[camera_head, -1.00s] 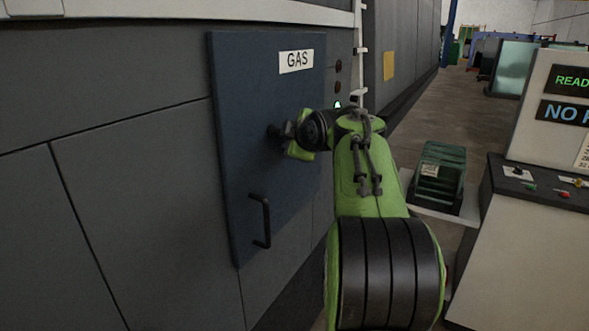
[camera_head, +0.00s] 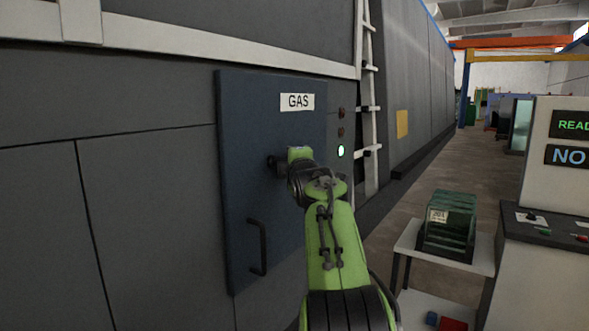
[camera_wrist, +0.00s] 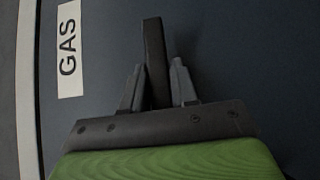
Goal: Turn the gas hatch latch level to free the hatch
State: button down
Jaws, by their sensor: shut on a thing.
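The gas hatch (camera_head: 245,120) is a dark blue panel with a white GAS label (camera_head: 297,102), flush with the grey wall as far as I can tell. My gripper (camera_wrist: 157,88) is shut on the latch (camera_wrist: 154,50), a dark bar standing between its two fingers. In the wrist view the bar runs roughly along the reading direction of the GAS label, so it looks about level. In the head view my gripper (camera_head: 288,162) is at the hatch's right half and hides most of the latch. A black pull handle (camera_head: 262,247) sits lower on the hatch.
Small round lamps, the lowest lit (camera_head: 341,151), and a white ladder (camera_head: 368,110) stand right of the hatch. The aisle floor between is open.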

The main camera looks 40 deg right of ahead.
dwell(0.4)
jog(key=c, duration=1)
grip_release()
jog(key=shift+o, duration=0.2)
jog(key=b+v, duration=0.3)
jog(key=v, duration=1.2)
jog(key=shift+s+a, duration=0.25)
jog(key=shift+s, duration=0.05)
